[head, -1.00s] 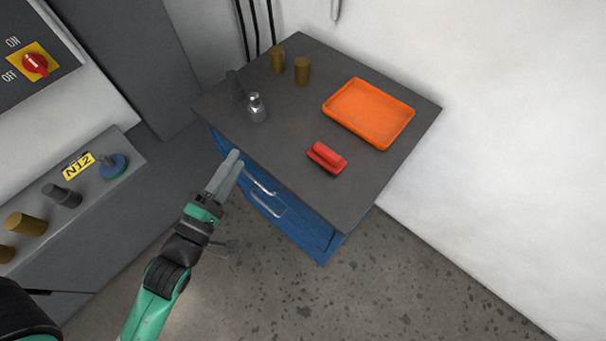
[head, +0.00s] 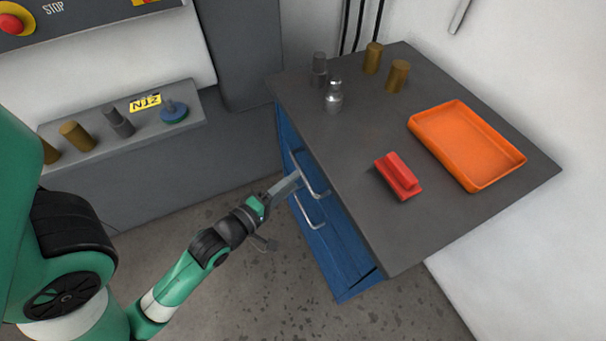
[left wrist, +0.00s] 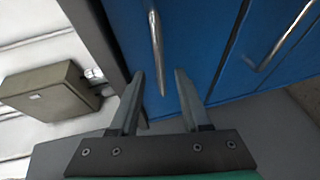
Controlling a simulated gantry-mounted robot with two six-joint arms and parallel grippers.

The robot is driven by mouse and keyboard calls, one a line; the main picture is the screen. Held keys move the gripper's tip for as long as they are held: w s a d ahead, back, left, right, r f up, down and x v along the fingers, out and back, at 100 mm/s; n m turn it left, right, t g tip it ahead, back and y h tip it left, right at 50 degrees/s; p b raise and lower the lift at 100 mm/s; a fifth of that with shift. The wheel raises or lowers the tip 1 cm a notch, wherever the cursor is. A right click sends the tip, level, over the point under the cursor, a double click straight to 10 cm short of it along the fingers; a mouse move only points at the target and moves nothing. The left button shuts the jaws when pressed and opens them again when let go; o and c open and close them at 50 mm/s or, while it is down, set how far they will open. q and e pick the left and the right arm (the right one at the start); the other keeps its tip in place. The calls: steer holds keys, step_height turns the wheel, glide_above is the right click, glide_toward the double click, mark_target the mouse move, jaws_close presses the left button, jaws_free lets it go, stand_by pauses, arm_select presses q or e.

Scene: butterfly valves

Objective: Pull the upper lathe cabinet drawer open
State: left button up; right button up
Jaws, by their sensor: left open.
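The lathe cabinet has a dark grey top and a blue front (head: 335,250) with two silver bar handles. The upper drawer handle (head: 318,190) is just under the top's edge; the lower drawer handle (head: 310,222) is below it. My left gripper (head: 297,177) is at the upper handle's left end, its fingers pointing at the blue front. In the left wrist view the open fingers (left wrist: 159,76) stand on either side of the upper handle (left wrist: 156,45); I cannot tell whether they touch it. The lower handle (left wrist: 285,38) is off to the right there. The drawers look closed.
On the cabinet top (head: 350,150) are an orange tray (head: 465,145), a red block-like item (head: 398,176), a silver bottle-like piece (head: 333,96) and brown cylinders (head: 397,76). Speckled floor is free below the cabinet.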

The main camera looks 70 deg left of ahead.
mark_target(303, 173)
arm_select(q)
steer(key=b+x, duration=0.1)
steer(key=x, duration=0.4)
jaws_close()
stand_by(1.4)
